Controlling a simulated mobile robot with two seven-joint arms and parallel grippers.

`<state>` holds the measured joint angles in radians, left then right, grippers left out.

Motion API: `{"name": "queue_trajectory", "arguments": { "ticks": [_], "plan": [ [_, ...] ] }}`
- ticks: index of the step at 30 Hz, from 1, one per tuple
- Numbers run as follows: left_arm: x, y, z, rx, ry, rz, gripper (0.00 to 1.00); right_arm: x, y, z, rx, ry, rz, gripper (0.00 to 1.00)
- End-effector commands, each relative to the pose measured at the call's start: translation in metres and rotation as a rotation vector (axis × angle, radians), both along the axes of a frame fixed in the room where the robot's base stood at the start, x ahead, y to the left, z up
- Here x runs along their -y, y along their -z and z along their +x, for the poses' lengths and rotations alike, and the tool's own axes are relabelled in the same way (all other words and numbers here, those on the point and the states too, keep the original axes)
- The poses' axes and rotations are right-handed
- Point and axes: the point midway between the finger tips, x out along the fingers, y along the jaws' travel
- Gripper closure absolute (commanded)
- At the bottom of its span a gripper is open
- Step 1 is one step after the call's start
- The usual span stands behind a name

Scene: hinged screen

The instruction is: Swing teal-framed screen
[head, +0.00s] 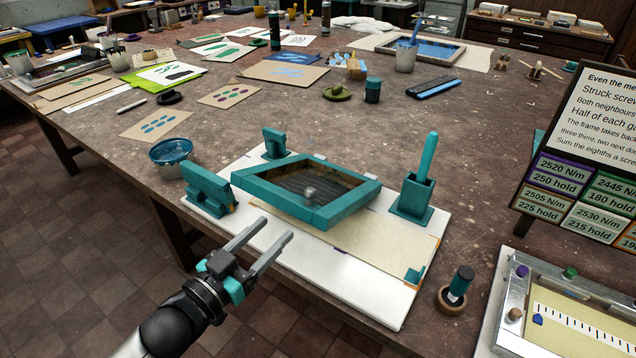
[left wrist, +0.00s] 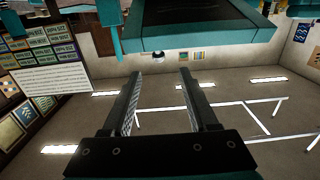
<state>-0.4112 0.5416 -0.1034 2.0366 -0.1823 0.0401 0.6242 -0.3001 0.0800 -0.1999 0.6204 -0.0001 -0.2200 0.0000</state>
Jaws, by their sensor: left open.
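The teal-framed screen (head: 277,200) with its dark mesh lies above a white board (head: 372,290) at the near table edge, its near side seemingly raised. A small grey knob (head: 309,193) shows at the screen. Two teal hinge blocks stand at its left, one near (head: 208,190) and one farther back (head: 273,143). My left gripper (head: 267,241) is open and empty, in front of the screen and apart from it. In the left wrist view, the frame (left wrist: 205,38) crosses the top, beyond the open fingers (left wrist: 159,75), with a pale knob (left wrist: 157,57) below it. My right gripper is out of view.
A teal holder with an upright handle (head: 414,199) stands right of the screen. A blue bowl (head: 171,155) stands left of the board. A teal-topped tool in a round base (head: 456,290) and a metal-edged tray (head: 560,318) are at the right. Bare table lies behind the screen.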

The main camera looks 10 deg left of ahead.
Motion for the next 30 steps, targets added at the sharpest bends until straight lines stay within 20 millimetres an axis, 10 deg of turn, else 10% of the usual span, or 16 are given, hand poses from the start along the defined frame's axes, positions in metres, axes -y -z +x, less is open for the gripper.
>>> {"name": "queue_trajectory", "arguments": {
  "ticks": [30],
  "plan": [
    [0.041, -0.007, 0.106, 0.015, 0.009, -0.005, 0.41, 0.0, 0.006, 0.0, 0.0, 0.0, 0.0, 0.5]
  ]
}}
